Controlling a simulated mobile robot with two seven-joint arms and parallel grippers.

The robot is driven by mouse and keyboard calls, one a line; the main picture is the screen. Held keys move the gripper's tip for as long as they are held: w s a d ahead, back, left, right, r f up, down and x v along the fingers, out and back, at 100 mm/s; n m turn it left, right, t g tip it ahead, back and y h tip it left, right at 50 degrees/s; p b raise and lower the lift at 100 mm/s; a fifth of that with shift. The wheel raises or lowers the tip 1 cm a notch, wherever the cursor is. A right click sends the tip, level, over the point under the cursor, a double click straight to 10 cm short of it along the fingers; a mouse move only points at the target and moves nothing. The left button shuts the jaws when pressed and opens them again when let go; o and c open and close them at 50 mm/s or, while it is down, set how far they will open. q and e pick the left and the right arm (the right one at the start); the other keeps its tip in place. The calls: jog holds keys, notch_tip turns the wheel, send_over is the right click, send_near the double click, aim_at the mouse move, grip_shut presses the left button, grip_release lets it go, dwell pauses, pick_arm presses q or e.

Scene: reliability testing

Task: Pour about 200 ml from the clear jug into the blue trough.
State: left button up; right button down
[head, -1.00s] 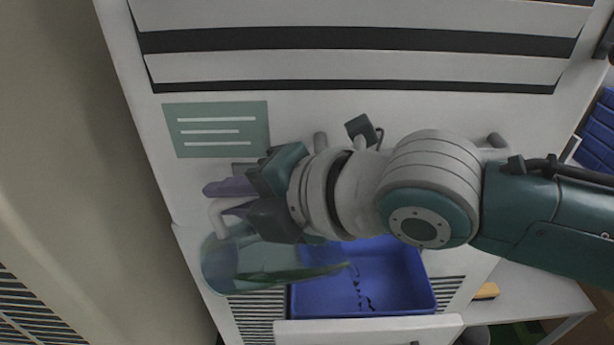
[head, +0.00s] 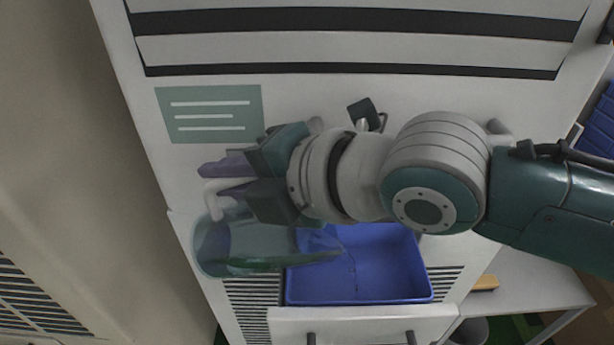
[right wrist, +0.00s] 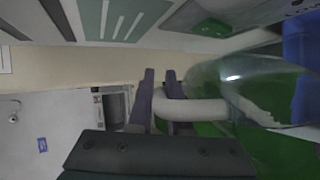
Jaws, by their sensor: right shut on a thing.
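The clear jug (head: 262,243) lies tipped on its side in the head view, its mouth over the blue trough (head: 410,275). A little greenish liquid shows along its lower side. A thin broken dark trail runs from its lip down into the trough. My right gripper (head: 222,178) is shut on the jug's white handle (head: 211,201). In the right wrist view, the fingers (right wrist: 160,98) close at the handle (right wrist: 190,108), with the jug (right wrist: 245,82) to their right and the trough (right wrist: 303,60) at the right edge. How much liquid lies in the trough is unclear. My left gripper is not in view.
The trough sits in a white machine, beside slatted vents (head: 252,305). A green label (head: 210,114) is on the white panel above the jug. A white surface (head: 525,290) with a yellow block (head: 486,283) lies right. A grey bin (head: 470,331) stands below.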

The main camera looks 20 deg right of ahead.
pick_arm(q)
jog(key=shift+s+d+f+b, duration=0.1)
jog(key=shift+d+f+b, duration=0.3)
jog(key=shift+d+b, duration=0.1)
pick_arm(e)
jog(key=shift+s+d+r+y, duration=0.1)
jog(key=shift+d+r+y, duration=0.1)
jog(key=shift+r+y, duration=0.15)
dwell(0.4)
